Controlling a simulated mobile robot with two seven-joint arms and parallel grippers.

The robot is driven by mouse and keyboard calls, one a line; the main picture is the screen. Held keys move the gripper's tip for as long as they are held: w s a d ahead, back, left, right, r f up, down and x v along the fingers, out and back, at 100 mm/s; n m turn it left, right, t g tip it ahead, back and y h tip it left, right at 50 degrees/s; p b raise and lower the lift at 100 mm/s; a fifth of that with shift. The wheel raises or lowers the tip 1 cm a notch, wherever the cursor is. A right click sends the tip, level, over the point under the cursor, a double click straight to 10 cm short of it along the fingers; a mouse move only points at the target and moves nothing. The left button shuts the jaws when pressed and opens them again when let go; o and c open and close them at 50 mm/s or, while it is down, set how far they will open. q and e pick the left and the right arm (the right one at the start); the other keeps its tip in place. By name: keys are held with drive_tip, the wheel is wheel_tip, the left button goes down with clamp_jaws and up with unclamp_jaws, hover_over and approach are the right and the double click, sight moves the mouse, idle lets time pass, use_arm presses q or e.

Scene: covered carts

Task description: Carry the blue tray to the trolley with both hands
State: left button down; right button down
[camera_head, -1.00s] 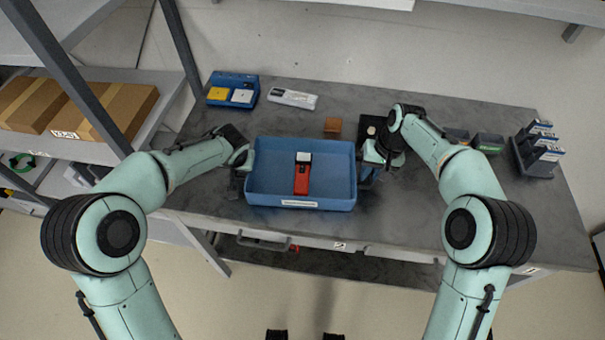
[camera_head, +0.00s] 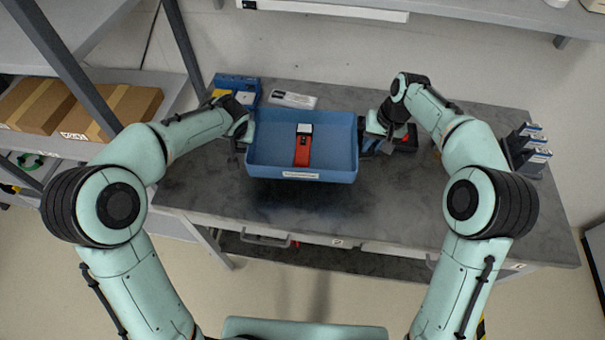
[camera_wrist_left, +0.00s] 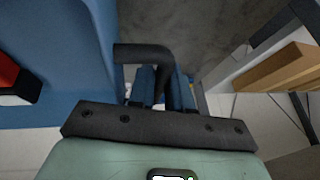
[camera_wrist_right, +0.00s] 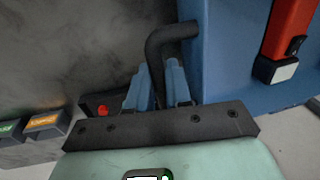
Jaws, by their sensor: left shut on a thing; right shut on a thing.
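The blue tray (camera_head: 330,165) is held above the grey table between my two grippers, with a red and black device (camera_head: 303,146) with a pale top lying in it. My left gripper (camera_head: 243,140) is shut on the dark handle at the tray's left side, and this handle (camera_wrist_left: 145,54) shows between the fingers in the left wrist view. My right gripper (camera_head: 368,140) is shut on the handle at the right side; that handle (camera_wrist_right: 168,38) shows in the right wrist view. The tray looks about level. No trolley can be made out.
The grey table (camera_head: 300,215) lies below the tray, its front clear. A blue box (camera_head: 236,88) and a white device (camera_head: 292,99) stand at the back left. A rack with several items (camera_head: 528,150) stands at the right end. Shelves with cardboard boxes (camera_head: 110,108) stand at left.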

drive_tip(key=shift+r, duration=0.1)
drive_tip(key=shift+w, duration=0.1)
use_arm(q)
drive_tip(key=shift+f, duration=0.1)
